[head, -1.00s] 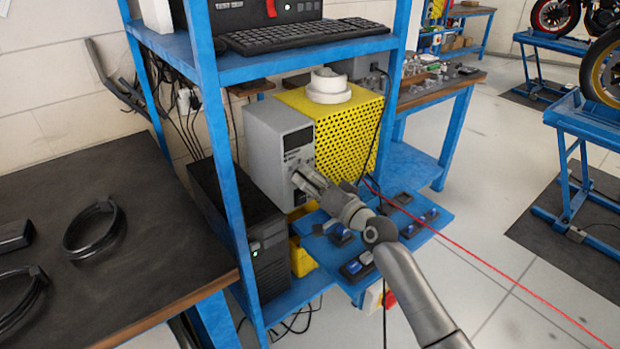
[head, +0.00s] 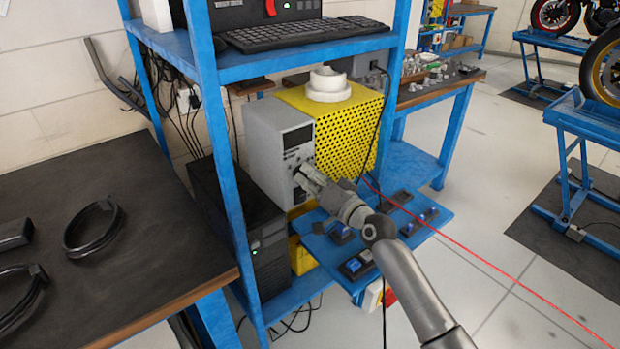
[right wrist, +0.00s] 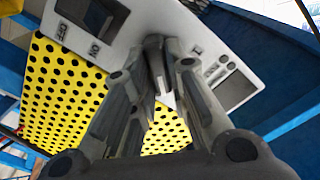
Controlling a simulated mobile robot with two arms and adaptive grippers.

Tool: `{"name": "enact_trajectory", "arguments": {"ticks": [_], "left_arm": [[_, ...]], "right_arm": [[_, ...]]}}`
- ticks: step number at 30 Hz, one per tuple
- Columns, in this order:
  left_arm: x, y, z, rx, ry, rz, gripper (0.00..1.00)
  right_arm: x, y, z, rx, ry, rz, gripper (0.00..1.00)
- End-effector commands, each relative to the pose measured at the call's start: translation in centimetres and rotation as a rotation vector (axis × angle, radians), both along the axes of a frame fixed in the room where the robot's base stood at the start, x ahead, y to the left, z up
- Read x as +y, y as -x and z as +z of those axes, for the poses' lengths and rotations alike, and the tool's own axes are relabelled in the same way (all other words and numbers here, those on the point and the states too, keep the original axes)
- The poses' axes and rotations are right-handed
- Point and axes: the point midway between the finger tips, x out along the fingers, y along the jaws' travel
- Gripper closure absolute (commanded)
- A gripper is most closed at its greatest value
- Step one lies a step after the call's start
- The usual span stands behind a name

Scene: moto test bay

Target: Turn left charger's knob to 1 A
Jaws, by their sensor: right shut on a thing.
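The charger is a grey box (head: 270,142) on the blue rack's shelf, with a dark display and printed marks on its front face. My right gripper (head: 301,174) is at the front of this charger, its fingertips against the panel. In the right wrist view the right gripper (right wrist: 158,62) is shut on the dark knob (right wrist: 154,43) on the pale front panel (right wrist: 120,25). The fingers hide most of the knob, so I cannot read its setting. My left gripper is not in view.
A yellow perforated box (head: 345,125) with white rings on top stands beside the charger. A blue tray (head: 405,235) with small parts lies below my right arm. A black unit (head: 250,235) stands to the left. A keyboard (head: 300,33) is on the shelf above.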

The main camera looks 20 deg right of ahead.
Motion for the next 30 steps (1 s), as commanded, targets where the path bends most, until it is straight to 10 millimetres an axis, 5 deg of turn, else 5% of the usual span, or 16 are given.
{"name": "enact_trajectory", "arguments": {"ticks": [30], "left_arm": [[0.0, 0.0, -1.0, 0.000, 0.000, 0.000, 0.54]], "right_arm": [[0.4, 0.1, 0.4, -0.301, 0.819, -0.002, 1.00]]}}
